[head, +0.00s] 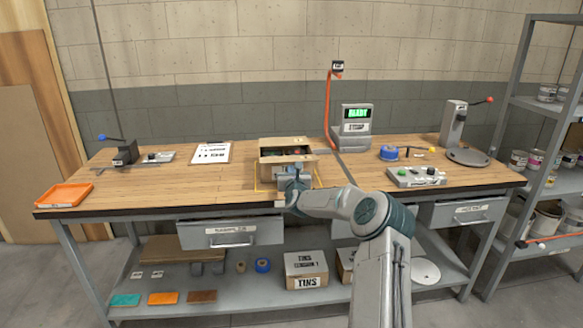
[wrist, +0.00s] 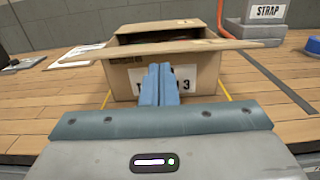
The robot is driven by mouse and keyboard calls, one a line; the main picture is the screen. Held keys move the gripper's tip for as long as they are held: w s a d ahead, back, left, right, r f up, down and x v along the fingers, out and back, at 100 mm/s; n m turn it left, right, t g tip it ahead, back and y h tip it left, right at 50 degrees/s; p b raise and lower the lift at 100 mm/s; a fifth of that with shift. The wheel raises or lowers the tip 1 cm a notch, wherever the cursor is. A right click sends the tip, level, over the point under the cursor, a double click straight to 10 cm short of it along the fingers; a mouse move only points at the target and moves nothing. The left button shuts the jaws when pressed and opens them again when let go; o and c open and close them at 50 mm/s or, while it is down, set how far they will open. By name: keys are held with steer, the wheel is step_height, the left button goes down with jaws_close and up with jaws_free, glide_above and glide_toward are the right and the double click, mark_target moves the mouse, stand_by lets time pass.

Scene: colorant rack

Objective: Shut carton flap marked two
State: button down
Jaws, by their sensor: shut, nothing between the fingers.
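The cardboard carton (head: 286,152) stands on the workbench, and it also shows in the wrist view (wrist: 122,82). A far flap (wrist: 170,25) stands up at the back. A dark gap between them shows the carton is partly open. No numeral "two" is readable on any flap. The front wall carries a white label (wrist: 186,84) with a "3"; its middle is hidden. My gripper (wrist: 159,70) is shut and empty, in front of the carton's front wall below the near flap.
Yellow tape lines (wrist: 227,91) mark the bench around the carton. A grey device labelled "STRAP" (wrist: 266,14) stands behind right. An orange tray (head: 65,195) lies at the bench's left end. A control box with buttons (head: 416,177) sits to the right.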

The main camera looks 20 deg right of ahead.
steer(key=shift+w+d+r, duration=0.1)
steer(key=shift+r, duration=0.25)
steer(key=shift+r+p, duration=0.25)
steer(key=shift+p, duration=0.45)
steer(key=shift+r+g+p, duration=0.2)
steer(key=shift+g+p, duration=0.1)
steer(key=shift+p, duration=0.05)
